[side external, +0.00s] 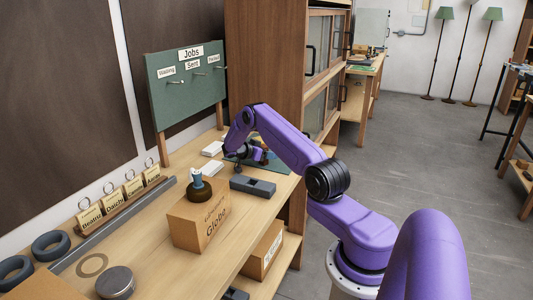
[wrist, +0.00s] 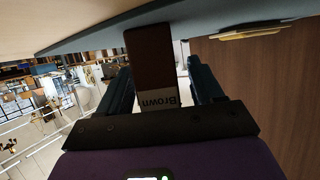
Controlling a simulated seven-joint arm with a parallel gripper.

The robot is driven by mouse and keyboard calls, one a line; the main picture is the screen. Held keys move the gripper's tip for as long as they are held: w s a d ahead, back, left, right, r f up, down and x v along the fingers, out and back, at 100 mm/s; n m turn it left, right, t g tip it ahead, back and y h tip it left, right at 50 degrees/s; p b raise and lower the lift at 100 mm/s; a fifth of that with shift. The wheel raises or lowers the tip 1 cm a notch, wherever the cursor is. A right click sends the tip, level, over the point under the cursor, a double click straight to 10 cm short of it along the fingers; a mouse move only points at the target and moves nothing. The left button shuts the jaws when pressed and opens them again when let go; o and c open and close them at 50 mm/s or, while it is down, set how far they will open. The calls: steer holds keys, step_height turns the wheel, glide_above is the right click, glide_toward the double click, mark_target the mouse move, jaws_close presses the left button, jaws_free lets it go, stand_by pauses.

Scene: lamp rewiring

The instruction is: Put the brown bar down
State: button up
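The brown bar (wrist: 150,62) is dark brown with a pale end label reading "Brown", upside down in the wrist view. It lies between the two fingers of my gripper (wrist: 159,64). A gap shows between the bar and the right finger; the left finger is close to it, and contact there is unclear. The bar's far end reaches the blue-grey mat (wrist: 85,37) and appears to touch it. In the side view my gripper is low over the mat (side external: 278,165), and the bar is too small or hidden to make out.
A grey block (side external: 253,186) lies in front of the mat. A cardboard box (side external: 198,226) with a dark and blue item (side external: 198,188) on top stands nearer. A jobs board (side external: 186,88) stands behind, and a wooden cabinet (side external: 265,60) to the right.

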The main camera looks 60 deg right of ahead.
steer(key=shift+s+f, duration=0.1)
steer(key=shift+f, duration=0.05)
steer(key=shift+r, duration=0.3)
steer(key=v, duration=1.2)
steer(key=shift+r, duration=0.35)
steer(key=shift+w, duration=0.2)
